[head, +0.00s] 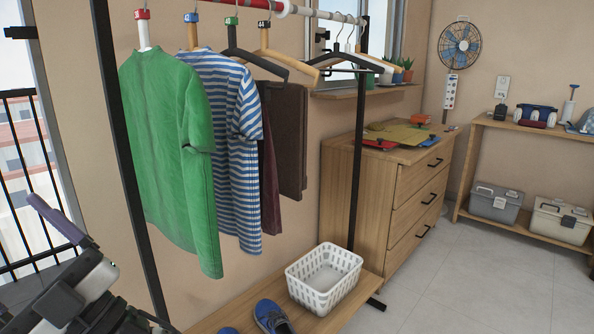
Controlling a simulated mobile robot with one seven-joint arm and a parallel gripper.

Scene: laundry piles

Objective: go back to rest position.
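My gripper (58,222) shows at the lower left edge, in front of the window side. A purple-grey finger-like part points up and left, with the dark and light parts of my arm below it. Only part of it is in frame, and I cannot tell how far apart its fingers are. I see nothing held in it. It is left of the clothes rack (130,170) and appears clear of the green shirt (170,150).
A striped shirt (222,130) and dark garments (290,135) hang beside the green one. A white basket (325,280) and blue shoes (272,316) sit on the rack's shelf. A dresser (400,190) stands behind. The floor (480,285) at right is clear.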

